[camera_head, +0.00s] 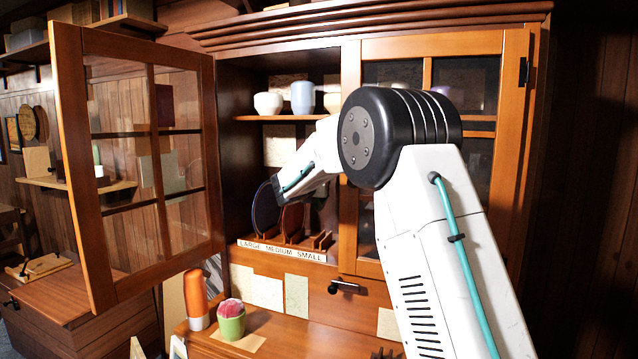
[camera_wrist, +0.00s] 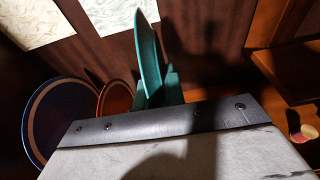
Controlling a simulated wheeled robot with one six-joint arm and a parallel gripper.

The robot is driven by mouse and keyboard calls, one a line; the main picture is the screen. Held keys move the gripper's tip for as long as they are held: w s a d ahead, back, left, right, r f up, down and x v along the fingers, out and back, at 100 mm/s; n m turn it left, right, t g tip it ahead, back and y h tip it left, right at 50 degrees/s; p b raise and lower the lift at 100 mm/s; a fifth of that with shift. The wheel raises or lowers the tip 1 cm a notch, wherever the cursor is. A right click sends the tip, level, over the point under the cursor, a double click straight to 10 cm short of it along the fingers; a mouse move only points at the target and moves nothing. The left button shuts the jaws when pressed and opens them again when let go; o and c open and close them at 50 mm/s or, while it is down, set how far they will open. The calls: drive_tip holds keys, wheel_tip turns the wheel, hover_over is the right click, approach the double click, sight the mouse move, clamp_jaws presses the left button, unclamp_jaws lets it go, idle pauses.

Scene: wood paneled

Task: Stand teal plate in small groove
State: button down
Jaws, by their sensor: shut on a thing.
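The teal plate (camera_wrist: 150,58) shows nearly edge-on in the wrist view, standing upright out of my gripper (camera_wrist: 158,88), which is shut on it. In the head view my arm hides the plate and most of the gripper. The wooden rack (camera_head: 321,241) sits on the cabinet's lower shelf, with a front label (camera_head: 282,250) reading LARGE, MEDIUM, SMALL. A blue plate (camera_wrist: 38,125) stands on the large side, and an orange-red plate (camera_wrist: 115,97) stands beside it toward the medium slot. The small groove at the right shows no plate in it. Contact between teal plate and rack cannot be seen.
The open glass door (camera_head: 75,180) stands out at the left; the closed door (camera_head: 515,100) is right of my arm. Cups (camera_head: 302,98) stand on the upper shelf. An orange bottle (camera_head: 196,298) and a green pot (camera_head: 231,324) stand on the counter below.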

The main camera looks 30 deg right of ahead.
sight(319, 210)
drive_tip(key=shift+f, duration=3.75)
drive_tip(key=shift+f, duration=2.3)
drive_tip(key=c, duration=1.4)
unclamp_jaws()
drive_tip(key=v, duration=0.7)
drive_tip(key=shift+s+a+r, duration=0.15)
drive_tip(key=shift+s+a, duration=0.05)
drive_tip(key=shift+a, duration=0.1)
